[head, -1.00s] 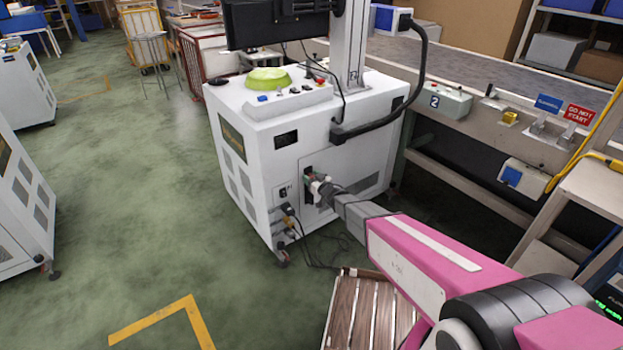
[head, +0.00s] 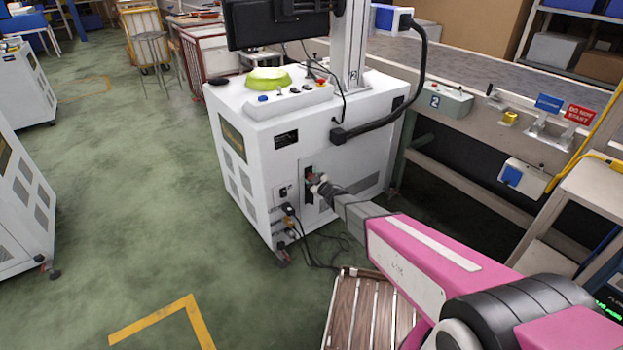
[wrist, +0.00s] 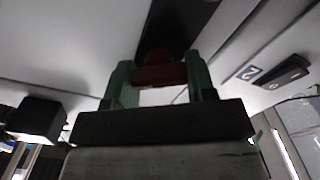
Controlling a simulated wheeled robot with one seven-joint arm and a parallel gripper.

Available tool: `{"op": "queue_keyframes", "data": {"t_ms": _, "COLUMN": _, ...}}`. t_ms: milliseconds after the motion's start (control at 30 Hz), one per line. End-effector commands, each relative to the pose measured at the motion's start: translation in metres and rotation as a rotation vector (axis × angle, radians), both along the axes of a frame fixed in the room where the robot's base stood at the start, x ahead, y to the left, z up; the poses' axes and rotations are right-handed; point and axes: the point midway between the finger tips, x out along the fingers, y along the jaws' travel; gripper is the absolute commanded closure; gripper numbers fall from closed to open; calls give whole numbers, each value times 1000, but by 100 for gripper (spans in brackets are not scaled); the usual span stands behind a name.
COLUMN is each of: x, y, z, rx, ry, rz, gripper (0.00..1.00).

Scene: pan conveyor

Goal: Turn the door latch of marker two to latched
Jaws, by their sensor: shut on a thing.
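The white marker cabinet (head: 250,150) stands in the middle of the head view, with a "2" on the post above it. The door latch shows as a dark red handle (wrist: 160,74) in the wrist view, in front of a black plate on the cabinet. My gripper (head: 314,180) is at the cabinet's lower front face. In the wrist view its green fingers (wrist: 158,82) stand on both sides of the red handle and are shut on it. The exact angle of the latch is hard to tell, since the wrist view is dark and my gripper covers it in the head view.
Cables and plugs (head: 290,222) hang just left of my gripper. The conveyor frame (head: 470,190) stands at the right. The green floor (head: 130,190) at the left is clear.

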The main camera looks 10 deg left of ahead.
Motion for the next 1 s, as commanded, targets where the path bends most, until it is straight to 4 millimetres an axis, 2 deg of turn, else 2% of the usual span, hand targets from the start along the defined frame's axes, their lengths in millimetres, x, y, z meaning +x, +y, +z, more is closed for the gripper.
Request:
{"op": "queue_keyframes", "data": {"t_ms": 600, "x": -2, "y": 1, "z": -2, "rx": -380, "ry": -445, "rz": 1, "gripper": 73}}
{"op": "queue_keyframes", "data": {"t_ms": 1000, "x": -2, "y": 2, "z": -4, "rx": -579, "ry": -677, "rz": 1, "gripper": 73}}
